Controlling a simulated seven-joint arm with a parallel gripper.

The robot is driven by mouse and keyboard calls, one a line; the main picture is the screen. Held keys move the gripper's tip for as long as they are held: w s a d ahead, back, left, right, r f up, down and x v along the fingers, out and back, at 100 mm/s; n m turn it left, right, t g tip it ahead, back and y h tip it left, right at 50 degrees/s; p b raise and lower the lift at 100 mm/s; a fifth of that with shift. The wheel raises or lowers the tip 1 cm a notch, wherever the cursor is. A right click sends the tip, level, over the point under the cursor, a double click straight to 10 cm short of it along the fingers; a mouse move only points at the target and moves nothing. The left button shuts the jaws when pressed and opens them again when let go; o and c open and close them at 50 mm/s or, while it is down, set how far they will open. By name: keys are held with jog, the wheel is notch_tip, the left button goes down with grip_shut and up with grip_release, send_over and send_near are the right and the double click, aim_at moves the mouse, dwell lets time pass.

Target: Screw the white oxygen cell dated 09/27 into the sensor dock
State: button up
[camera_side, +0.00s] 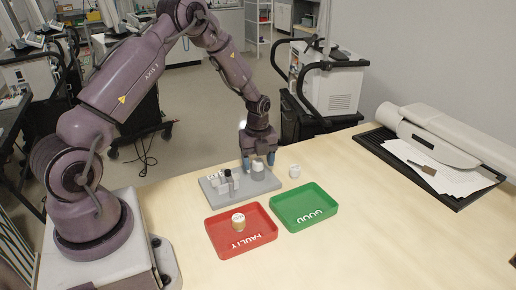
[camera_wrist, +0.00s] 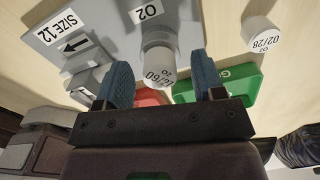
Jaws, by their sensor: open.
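The white oxygen cell marked 09/27 (camera_wrist: 159,70) stands at the round O2 seat of the grey sensor dock (camera_wrist: 115,40); how deep it sits I cannot tell. In the side view this cell (camera_side: 258,165) shows on the right end of the dock (camera_side: 212,188). My gripper (camera_side: 258,160) points down over it. In the wrist view my gripper (camera_wrist: 160,82) is open, with its blue fingers on either side of the cell and visible gaps. A second white cell, dated 02/28 (camera_wrist: 262,38), stands apart on the table; it also shows in the side view (camera_side: 295,171).
A red FAULTY tray (camera_side: 218,241) holds a tan-sided cell (camera_side: 239,222). An empty green GOOD tray (camera_side: 303,205) lies beside it. The dock's left part has a SIZE 12 label and upright fittings (camera_side: 229,180).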

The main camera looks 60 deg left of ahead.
aim_at(258, 160)
jog(key=shift+f, duration=0.3)
jog(key=c, duration=1.1)
jog(key=m, duration=0.5)
jog(key=o, duration=1.1)
jog(key=shift+r, duration=3.55)
